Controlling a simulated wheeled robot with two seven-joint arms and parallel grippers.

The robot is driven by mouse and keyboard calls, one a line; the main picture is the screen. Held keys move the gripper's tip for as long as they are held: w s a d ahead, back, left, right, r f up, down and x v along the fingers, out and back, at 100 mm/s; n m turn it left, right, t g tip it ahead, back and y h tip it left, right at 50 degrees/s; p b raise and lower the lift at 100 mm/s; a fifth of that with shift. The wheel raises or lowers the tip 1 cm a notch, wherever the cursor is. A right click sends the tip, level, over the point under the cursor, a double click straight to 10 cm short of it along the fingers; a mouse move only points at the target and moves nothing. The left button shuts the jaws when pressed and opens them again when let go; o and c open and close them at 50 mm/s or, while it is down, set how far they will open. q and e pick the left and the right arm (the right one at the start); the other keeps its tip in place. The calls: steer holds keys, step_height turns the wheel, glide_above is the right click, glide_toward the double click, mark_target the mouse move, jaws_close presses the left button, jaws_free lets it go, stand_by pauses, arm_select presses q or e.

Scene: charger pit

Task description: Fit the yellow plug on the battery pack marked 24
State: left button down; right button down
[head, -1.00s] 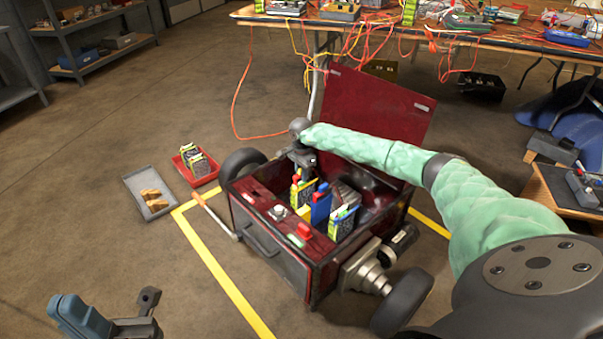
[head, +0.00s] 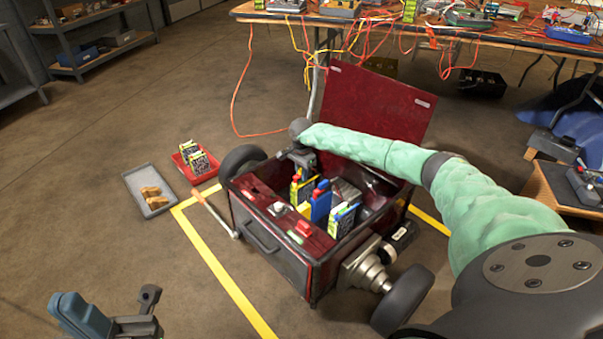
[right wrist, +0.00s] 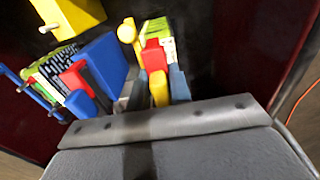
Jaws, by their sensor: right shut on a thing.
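My right gripper (head: 300,170) reaches down into the red wheeled box (head: 275,245). In the right wrist view it is shut on a small yellow piece (right wrist: 159,88), which looks like the yellow plug. A battery pack with a green edge (head: 303,190) and a red block on top stands right below the gripper; contact is hard to judge. A blue pack (head: 320,205) and a labelled pack (head: 342,219) stand beside it. The number 24 is not legible on any pack. My left gripper (head: 115,312) is low at the left, empty, its fingers apart.
The box's lid (head: 375,105) stands open behind my right arm. A red tray (head: 205,175) with packs and a grey tray (head: 130,181) with tan-yellow pieces lie on the floor to the left. A cable-strewn table (head: 480,40) is behind. Floor between the left gripper and box is clear.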

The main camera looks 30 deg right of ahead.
steer(key=shift+f, duration=0.3)
steer(key=c, duration=1.2)
jaws_free()
steer(key=shift+r, duration=0.1)
step_height(320, 180, up, 8)
steer(key=shift+f+p, duration=0.15)
steer(key=shift+p, duration=0.95)
